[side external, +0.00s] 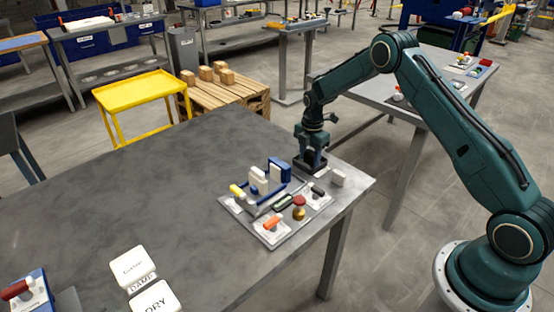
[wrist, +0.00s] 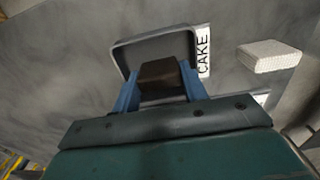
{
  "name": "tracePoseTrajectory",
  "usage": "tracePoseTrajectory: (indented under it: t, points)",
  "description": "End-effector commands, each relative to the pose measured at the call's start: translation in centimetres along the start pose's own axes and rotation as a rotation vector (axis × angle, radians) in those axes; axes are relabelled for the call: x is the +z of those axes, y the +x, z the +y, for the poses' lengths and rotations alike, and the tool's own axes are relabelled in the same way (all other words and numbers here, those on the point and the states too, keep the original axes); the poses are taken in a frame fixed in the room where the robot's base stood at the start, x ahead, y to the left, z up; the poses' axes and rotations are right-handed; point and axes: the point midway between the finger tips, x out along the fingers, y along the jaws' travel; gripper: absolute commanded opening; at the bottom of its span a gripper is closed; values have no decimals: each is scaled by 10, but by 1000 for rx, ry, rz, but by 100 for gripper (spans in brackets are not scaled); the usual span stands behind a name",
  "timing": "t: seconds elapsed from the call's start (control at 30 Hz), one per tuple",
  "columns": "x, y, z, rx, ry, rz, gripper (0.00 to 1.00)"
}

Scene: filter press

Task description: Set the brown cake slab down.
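The brown cake slab (wrist: 158,74) is between the blue fingers of my gripper (wrist: 160,88) in the wrist view, with a finger against each side. The slab is over a grey open tray (wrist: 125,52) beside a white label reading CAKE (wrist: 203,50). Whether the slab touches the tray floor cannot be told. In the side view my gripper (side external: 312,158) points down at the tray near the table's far right edge. The slab is hard to make out there.
A white ribbed block (wrist: 268,55) lies close to the tray's right, also in the side view (side external: 337,178). The small press (side external: 268,180) with blue and white plates and several knobs stands just left of my gripper. The table (side external: 150,190) is mostly bare leftward.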

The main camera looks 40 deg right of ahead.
Motion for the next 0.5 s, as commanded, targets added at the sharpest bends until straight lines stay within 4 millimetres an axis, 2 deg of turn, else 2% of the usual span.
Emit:
tracePoseTrajectory:
  t: [0.5]
  points:
    - [0,-6,0,1,0,0,50]
